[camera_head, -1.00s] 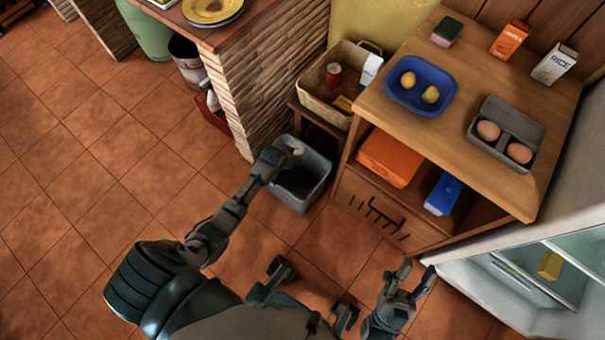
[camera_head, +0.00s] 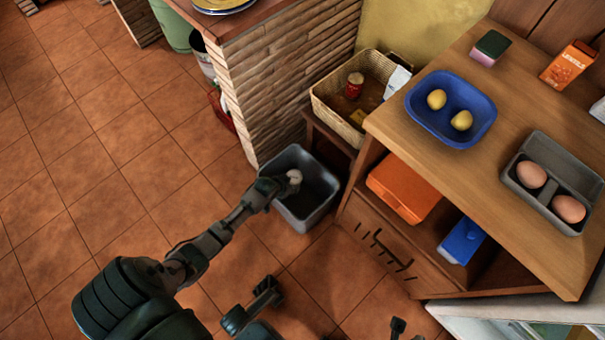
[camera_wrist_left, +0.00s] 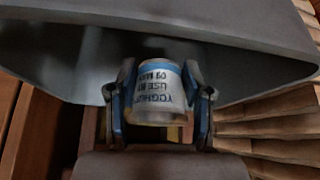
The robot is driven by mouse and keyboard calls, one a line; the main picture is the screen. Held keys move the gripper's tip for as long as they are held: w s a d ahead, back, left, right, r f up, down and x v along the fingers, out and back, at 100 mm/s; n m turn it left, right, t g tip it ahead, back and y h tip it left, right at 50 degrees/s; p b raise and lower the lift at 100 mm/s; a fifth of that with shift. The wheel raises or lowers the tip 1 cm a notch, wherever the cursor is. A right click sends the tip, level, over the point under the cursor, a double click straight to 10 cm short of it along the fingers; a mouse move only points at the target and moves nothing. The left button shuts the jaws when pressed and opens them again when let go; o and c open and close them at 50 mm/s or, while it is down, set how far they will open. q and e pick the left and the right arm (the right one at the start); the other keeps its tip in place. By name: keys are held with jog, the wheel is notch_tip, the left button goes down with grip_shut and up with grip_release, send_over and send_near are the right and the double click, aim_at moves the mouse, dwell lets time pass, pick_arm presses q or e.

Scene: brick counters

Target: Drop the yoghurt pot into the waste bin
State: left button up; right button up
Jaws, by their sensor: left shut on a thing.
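The yoghurt pot (camera_wrist_left: 158,92) is white with a blue band and printed lettering. It is between the fingers of my left gripper (camera_wrist_left: 160,105), which is shut on it. In the head view the pot (camera_head: 295,175) shows as a small pale shape at the tip of my left gripper (camera_head: 284,183), over the opening of the waste bin. The waste bin (camera_head: 322,185) is grey, open-topped and stands on the floor; its grey wall (camera_wrist_left: 60,60) also fills the upper wrist view.
A brick counter (camera_head: 275,85) stands behind the bin on the left. A wooden unit (camera_head: 480,190) on the right carries a blue bowl (camera_head: 416,97) with two yellow fruits and an egg box (camera_head: 517,178). A wicker basket (camera_head: 325,107) sits behind the bin. The tiled floor at left is clear.

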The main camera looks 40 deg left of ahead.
pick_arm(q)
jog(key=shift+r, duration=0.15)
jog(key=o, duration=1)
jog(key=shift+a, duration=0.1)
jog(key=o, duration=0.3)
jog(key=v, duration=1.1)
jog(key=shift+s+r, duration=0.2)
jog(key=shift+r, duration=0.1)
jog(key=shift+a, duration=0.1)
